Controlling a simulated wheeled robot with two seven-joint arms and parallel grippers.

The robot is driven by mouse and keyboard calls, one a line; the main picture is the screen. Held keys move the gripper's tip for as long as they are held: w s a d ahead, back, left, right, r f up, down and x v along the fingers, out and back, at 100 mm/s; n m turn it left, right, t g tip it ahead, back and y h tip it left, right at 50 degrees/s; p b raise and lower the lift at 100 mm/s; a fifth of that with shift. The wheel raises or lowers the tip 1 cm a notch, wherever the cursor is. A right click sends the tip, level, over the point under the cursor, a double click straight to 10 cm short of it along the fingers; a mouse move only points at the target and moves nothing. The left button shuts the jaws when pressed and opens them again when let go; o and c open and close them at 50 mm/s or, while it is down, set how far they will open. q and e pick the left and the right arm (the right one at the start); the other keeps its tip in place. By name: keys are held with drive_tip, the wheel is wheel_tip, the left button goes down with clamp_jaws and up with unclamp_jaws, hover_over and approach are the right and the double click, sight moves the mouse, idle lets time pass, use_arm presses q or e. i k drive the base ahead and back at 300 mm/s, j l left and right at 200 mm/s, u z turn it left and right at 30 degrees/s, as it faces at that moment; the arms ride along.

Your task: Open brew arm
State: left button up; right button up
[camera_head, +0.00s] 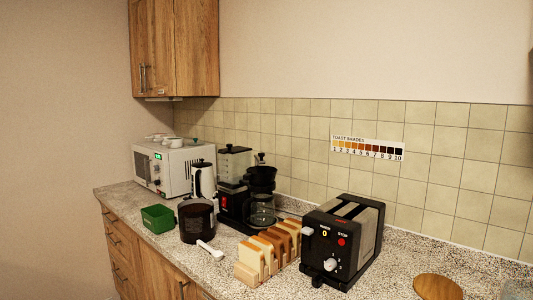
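A black coffee maker (233,200) with a red switch stands on the counter against the tiled wall, left of the toaster. Its clear water tank (235,163) rises at the back. A black filter basket (261,180), which seems to be on the brew arm, sits at the right side above a glass carafe (262,211). The arm's joint is too small and dark to make out. Neither of my grippers shows in the head view.
A black toaster (342,240) and a wooden rack of toast slices (268,250) stand in front and to the right. A dark round container (197,222), white scoop (210,249), green tray (157,218), white kettle (203,179) and microwave (170,165) lie left. A wooden cabinet (175,48) hangs above.

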sight(259, 158)
drive_tip(key=i+j+z, duration=0.25)
drive_tip(key=i+j, duration=0.2)
drive_tip(key=j, duration=0.15)
drive_tip(key=i+j+z, duration=0.3)
drive_tip(key=j, duration=0.35)
drive_tip(key=i+j+z, duration=0.15)
drive_tip(key=j, duration=0.2)
drive_tip(key=i, duration=0.05)
